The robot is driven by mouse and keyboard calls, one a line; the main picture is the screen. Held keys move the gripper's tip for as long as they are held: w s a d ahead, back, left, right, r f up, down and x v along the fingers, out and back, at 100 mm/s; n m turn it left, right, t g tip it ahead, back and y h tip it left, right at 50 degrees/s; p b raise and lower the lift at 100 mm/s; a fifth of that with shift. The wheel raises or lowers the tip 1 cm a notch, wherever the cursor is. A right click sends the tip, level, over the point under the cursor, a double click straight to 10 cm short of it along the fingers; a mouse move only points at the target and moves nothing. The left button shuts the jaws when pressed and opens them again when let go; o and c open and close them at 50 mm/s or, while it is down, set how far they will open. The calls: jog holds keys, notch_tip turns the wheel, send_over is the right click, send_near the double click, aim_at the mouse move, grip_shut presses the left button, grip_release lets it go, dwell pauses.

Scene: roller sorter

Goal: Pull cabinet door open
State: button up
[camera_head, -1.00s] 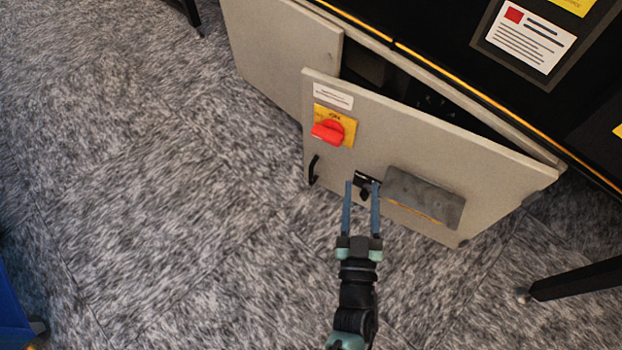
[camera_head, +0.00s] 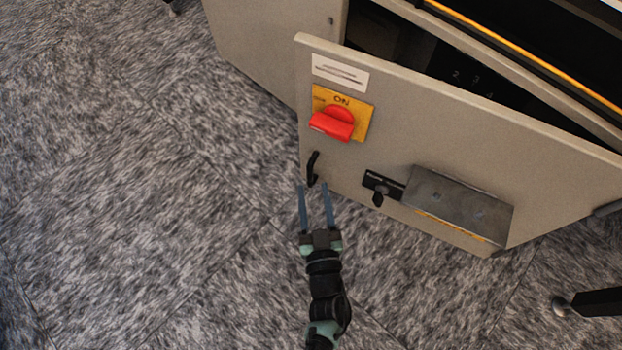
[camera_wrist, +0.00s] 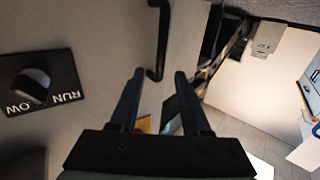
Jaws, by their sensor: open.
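The cabinet door (camera_head: 450,150) is a beige panel standing partly open, with a dark gap along its top edge. Its black bar handle (camera_head: 313,168) is near the door's left edge, below a red rotary switch (camera_head: 333,124) on a yellow plate. My gripper (camera_head: 314,186) is open and empty, with its fingertips just below the handle in the head view. In the wrist view the handle (camera_wrist: 158,40) lies ahead of and between the two blue fingers (camera_wrist: 157,78). I cannot tell whether the fingers touch it.
In the wrist view a RUN/SLOW knob (camera_wrist: 32,86) is at the left. A dark leg (camera_head: 590,303) stands at the lower right. The carpet left of the door is clear.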

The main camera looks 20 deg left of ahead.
aim_at(310, 174)
jog(key=shift+b+x, duration=0.8)
jog(key=shift+x, duration=1.4)
jog(key=shift+c, duration=0.3)
grip_shut()
